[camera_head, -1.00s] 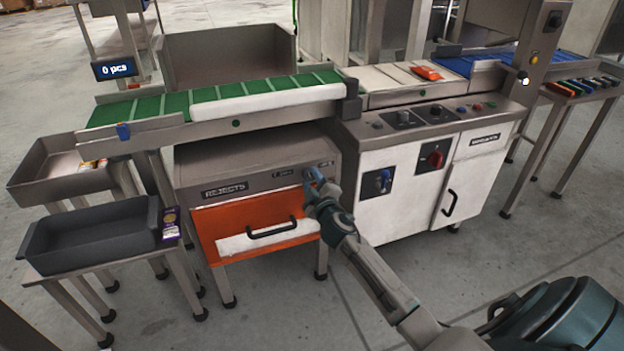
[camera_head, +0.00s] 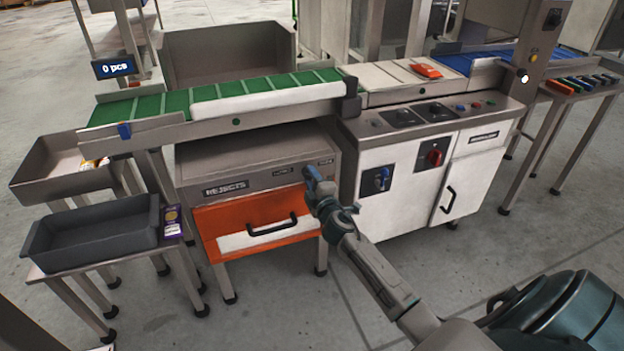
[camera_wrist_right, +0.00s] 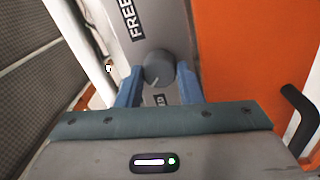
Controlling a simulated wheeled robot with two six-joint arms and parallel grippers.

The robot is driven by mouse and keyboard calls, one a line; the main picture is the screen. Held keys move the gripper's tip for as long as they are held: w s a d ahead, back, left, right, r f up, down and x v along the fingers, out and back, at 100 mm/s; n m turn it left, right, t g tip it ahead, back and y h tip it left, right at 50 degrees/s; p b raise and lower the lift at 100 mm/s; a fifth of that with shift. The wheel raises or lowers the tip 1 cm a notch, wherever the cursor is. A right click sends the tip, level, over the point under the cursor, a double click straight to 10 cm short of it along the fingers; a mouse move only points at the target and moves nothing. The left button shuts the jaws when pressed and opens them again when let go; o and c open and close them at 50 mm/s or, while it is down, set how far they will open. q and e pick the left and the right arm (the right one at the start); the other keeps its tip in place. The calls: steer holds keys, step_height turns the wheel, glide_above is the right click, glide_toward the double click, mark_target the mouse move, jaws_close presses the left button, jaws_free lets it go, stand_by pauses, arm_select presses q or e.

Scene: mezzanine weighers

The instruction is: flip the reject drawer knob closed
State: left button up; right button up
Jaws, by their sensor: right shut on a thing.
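The reject drawer (camera_head: 235,217) is an orange front with a white strip and a black handle (camera_head: 271,227), below a grey housing with a REJECTS label (camera_head: 225,188). The knob (camera_wrist_right: 159,69) is a round grey dial with a pale line, between two labels on the housing; the upper one reads FREE and the other is partly hidden. My right gripper (camera_wrist_right: 161,88) has its blue fingers on either side of the knob and is shut on it. In the head view my right gripper (camera_head: 312,176) covers the knob. My left gripper is out of view.
A green belt conveyor (camera_head: 150,104) runs above the reject unit. A white cabinet (camera_head: 400,205) with switches stands close on the right of my gripper. A dark tray (camera_head: 90,240) stands on a small table at left. Open floor lies in front.

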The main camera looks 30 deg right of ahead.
steer(key=shift+f, duration=0.1)
steer(key=o, duration=1)
steer(key=shift+s, duration=0.15)
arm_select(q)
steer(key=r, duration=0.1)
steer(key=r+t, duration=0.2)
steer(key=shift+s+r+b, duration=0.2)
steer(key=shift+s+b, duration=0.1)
arm_select(e)
steer(key=v, duration=1)
steer(key=shift+s+a, duration=0.2)
steer(key=shift+s, duration=0.1)
steer(key=shift+a, duration=0.1)
